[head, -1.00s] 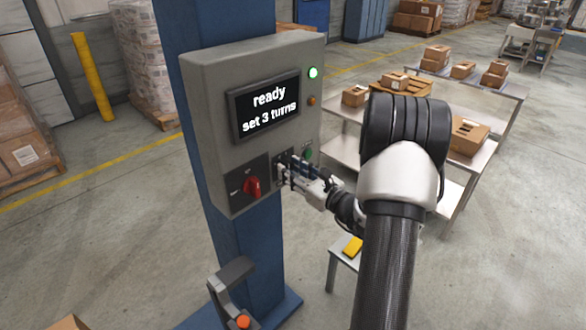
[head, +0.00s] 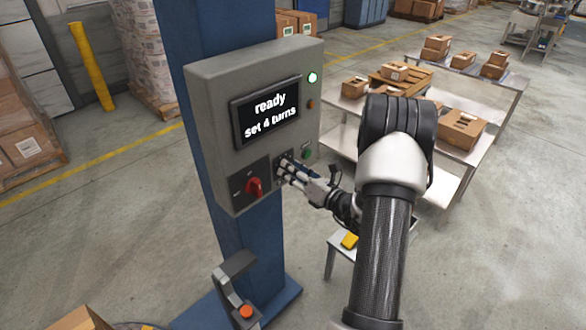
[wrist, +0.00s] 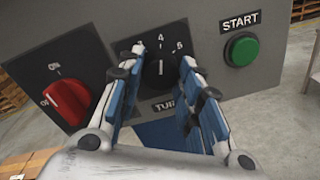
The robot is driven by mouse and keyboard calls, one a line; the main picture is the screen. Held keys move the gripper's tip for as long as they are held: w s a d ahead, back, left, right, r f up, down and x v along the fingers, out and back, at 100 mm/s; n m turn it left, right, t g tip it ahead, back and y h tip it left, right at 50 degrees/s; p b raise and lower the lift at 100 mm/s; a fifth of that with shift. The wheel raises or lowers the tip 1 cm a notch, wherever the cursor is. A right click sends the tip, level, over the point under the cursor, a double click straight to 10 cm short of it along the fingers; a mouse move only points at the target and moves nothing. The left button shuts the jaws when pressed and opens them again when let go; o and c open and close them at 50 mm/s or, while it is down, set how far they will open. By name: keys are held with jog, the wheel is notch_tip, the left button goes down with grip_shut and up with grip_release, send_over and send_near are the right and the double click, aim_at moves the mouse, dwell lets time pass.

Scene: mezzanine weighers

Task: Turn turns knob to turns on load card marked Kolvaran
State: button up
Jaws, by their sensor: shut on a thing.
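The black turns knob (wrist: 159,72) sits on a dark plate between the red switch and the START button. In the wrist view its white line points up toward the 4. My gripper (wrist: 163,56) is shut on the knob, a finger on each side; in the head view my gripper (head: 281,168) hides most of it. The display (head: 268,112) on the grey control box (head: 212,130) reads "ready set 4 turns". No load card marked Kolvaran can be read in these frames.
The red switch (wrist: 66,102) is left of the knob, and the green START button (wrist: 241,49) is right of it. A small stool with a yellow thing (head: 350,241) stands below my arm. Tables with cartons (head: 461,130) are behind it.

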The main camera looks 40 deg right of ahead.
dwell(0.4)
jog(key=o, duration=1.1)
jog(key=shift+c, duration=0.2)
jog(key=shift+s, duration=0.1)
jog(key=s, duration=1.1)
jog(key=shift+s+d+r, duration=0.2)
jog(key=shift+s, duration=0.2)
